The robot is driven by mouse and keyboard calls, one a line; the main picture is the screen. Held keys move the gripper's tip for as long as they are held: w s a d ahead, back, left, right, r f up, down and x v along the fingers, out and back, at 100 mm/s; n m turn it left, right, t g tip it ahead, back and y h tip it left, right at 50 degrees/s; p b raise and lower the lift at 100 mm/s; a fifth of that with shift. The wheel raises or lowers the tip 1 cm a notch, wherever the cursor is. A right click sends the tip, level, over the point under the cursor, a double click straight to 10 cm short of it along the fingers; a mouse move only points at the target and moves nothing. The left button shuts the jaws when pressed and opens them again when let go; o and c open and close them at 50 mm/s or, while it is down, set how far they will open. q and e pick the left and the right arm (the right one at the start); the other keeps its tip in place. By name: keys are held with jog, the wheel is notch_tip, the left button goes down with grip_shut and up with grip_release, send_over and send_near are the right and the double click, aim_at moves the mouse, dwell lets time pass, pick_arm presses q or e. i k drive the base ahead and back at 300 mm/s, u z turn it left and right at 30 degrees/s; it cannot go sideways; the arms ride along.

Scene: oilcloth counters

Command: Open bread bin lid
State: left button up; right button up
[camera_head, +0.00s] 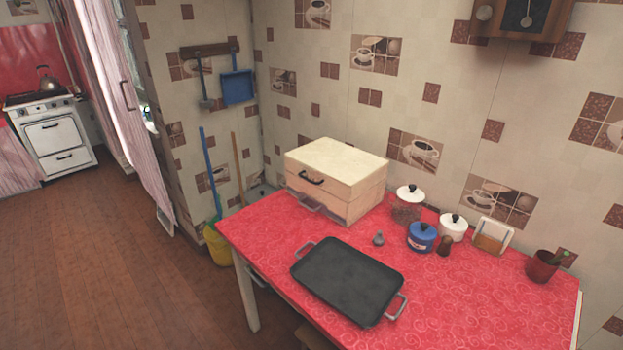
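The bread bin (362,203) is a cream wooden box at the back left corner of the red counter in the head view. Its lid (338,160) is down, with a thin seam below it and no visible gap. A dark handle (311,181) is on the front face of the lid, toward the left. Neither of my grippers is in the head view, so nothing of mine shows touching the bin.
A black tray with metal handles (348,284) lies in front of the bin. A glass jar (407,208), blue pot (421,238) and white pot (452,229) stand to its right. Open floor (130,270) lies left.

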aim_at(345, 173)
jog(key=u, duration=1.4)
jog(key=i, duration=1.15)
jog(key=z, duration=2.6)
